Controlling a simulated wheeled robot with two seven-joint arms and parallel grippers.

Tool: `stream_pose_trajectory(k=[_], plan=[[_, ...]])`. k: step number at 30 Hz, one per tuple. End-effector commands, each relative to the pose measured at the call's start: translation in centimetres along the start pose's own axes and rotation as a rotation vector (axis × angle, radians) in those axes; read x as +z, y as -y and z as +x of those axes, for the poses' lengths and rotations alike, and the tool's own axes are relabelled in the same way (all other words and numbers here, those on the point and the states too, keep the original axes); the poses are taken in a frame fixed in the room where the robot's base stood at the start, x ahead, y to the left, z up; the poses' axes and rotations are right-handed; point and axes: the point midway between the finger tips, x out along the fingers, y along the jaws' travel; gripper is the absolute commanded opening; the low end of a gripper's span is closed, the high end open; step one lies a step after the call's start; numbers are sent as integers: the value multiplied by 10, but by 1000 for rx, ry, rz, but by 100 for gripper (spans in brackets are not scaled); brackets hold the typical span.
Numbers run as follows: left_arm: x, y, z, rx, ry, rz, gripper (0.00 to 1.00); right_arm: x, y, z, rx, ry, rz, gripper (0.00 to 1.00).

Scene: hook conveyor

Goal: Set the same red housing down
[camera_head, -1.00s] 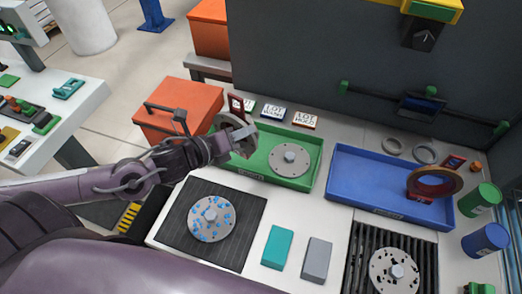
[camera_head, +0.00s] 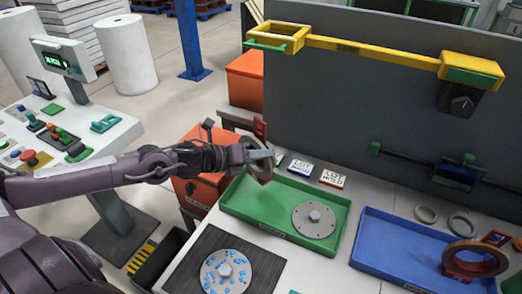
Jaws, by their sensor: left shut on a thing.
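My left gripper (camera_head: 262,157) is shut on a red housing (camera_head: 261,131), which shows as a dull ring with a red part standing above it. The fingers and wrist hide part of it. The gripper appears at the back left corner of the green tray (camera_head: 250,216); I cannot tell its exact height. My right gripper is not in view.
A grey flanged disc (camera_head: 315,232) lies in the green tray, with free floor to its left. A blue-spotted disc (camera_head: 212,283) lies on the dark mat (camera_head: 262,268). Label blocks (camera_head: 300,168) stand behind the tray. A grey panel (camera_head: 350,100) with a yellow bar (camera_head: 370,50) rises behind.

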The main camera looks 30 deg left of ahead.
Motion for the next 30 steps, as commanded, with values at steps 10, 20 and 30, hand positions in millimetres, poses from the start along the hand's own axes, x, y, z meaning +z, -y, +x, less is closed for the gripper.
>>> stream_pose_trajectory(k=[10,20,30], plan=[[-36,-41,22,-11,11,4,0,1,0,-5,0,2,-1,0],[-54,-61,32,-9,11,3,0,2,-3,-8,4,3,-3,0],[-68,-76,39,-10,10,7,0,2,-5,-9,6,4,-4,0]])
